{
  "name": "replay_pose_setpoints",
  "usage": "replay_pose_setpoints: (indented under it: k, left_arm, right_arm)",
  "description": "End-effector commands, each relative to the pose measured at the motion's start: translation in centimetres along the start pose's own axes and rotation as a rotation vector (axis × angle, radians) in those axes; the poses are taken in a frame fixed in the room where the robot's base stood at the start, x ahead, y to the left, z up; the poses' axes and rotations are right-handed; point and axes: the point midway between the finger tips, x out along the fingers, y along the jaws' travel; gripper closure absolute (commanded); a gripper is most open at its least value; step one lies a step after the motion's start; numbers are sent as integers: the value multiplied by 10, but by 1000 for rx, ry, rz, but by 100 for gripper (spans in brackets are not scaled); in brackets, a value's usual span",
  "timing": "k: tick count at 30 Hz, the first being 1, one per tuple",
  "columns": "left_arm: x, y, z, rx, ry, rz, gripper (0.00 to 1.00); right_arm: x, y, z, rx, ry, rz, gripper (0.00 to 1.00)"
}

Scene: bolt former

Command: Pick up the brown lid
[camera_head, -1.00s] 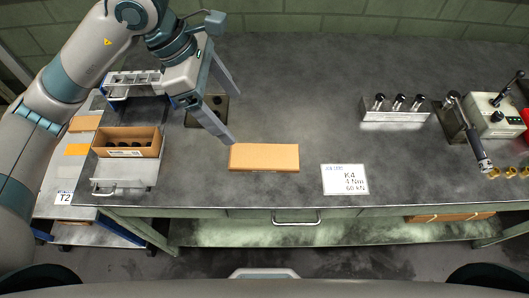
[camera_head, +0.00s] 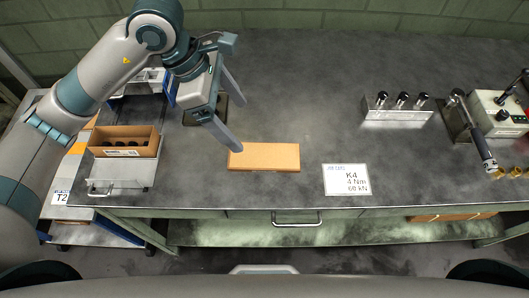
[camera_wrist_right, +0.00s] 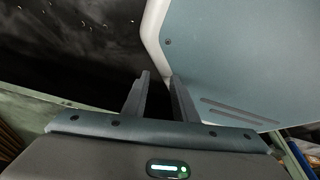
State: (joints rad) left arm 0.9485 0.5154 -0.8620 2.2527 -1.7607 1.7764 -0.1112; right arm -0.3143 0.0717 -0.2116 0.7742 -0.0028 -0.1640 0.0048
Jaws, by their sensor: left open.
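The brown lid (camera_head: 264,157) lies flat near the front edge of the grey bench in the head view. My left gripper (camera_head: 241,126) is open and empty, with its two long grey fingers apart. Its nearer fingertip shows over the lid's back left corner. I cannot tell how high it is above the lid. My right gripper (camera_wrist_right: 161,77) shows in the right wrist view with a gap between its fingers and nothing between them.
An open brown box (camera_head: 125,143) with dark round things inside sits left of the lid. A white job card (camera_head: 346,180) lies to its right. A metal rack (camera_head: 397,114) with 3 black-topped tools stands farther right.

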Motion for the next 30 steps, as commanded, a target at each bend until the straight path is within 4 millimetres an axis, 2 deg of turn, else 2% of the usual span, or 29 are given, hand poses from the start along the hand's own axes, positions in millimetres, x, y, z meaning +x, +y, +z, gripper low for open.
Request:
replay_pose_setpoints:
  k: [3, 13, 19, 30]
  left_arm:
    - [18, -1, 1, -2, 0, -5, 18]
    - [67, -1, 0, -2, 0, -4, 18]
    - [87, 0, 0, -1, 0, -1, 18]
    - [90, 0, 0, 0, 0, 0, 18]
  right_arm:
    - [-7, 6, 25, 1, -59, 6, 74]
    - [-24, 14, 79, 4, -188, 15, 74]
    - [-29, 14, 82, 4, -198, 16, 74]
    - [-29, 14, 82, 4, -199, 16, 74]
